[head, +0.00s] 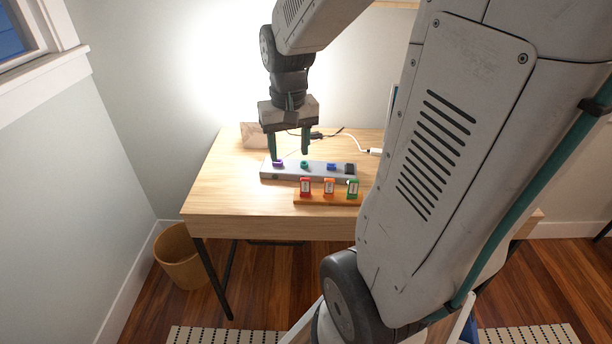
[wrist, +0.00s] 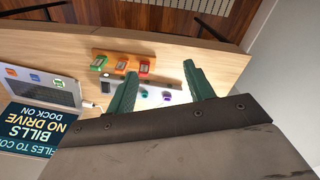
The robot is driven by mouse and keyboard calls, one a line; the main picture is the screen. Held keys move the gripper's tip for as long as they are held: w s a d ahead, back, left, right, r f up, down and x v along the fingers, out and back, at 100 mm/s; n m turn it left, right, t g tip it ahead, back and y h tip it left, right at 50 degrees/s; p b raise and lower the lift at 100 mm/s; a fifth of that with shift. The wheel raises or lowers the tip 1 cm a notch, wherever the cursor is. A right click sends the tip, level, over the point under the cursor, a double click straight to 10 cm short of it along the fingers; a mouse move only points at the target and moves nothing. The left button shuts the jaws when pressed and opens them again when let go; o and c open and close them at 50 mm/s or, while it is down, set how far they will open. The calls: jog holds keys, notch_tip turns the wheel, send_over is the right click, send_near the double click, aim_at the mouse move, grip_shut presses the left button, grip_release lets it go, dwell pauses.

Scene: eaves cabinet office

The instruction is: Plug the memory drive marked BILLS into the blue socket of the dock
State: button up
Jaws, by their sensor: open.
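The grey dock (head: 290,174) lies on the desk with a purple, a green and a blue socket (head: 331,167) from left to right. Three drives stand in an orange wooden holder (head: 327,200) in front of it: red (head: 305,186), orange (head: 329,186) and green (head: 352,187). Their white labels are too small to read, so I cannot tell which is BILLS. My gripper (head: 290,155) is open and empty, pointing down above the left part of the dock. In the wrist view, its fingers (wrist: 160,70) partly cover the dock; the blue socket is not clearly visible there.
A bin (head: 180,258) stands on the floor.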

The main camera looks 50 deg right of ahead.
jog(key=w+d+f+m, duration=0.1)
jog(key=d+f+m, duration=0.1)
jog(key=d+f, duration=0.55)
jog(key=m, duration=0.2)
send_over(330, 181)
jog(key=shift+g, duration=0.3)
jog(key=f, duration=0.3)
jog(key=d+f, duration=0.1)
jog(key=shift+w+f, duration=0.2)
jog(key=shift+f, duration=0.2)
jog(key=f, duration=0.7)
jog(key=shift+a+f, duration=0.3)
jog(key=shift+f, duration=0.1)
jog(key=shift+c, duration=0.3)
jog(key=c, duration=1)
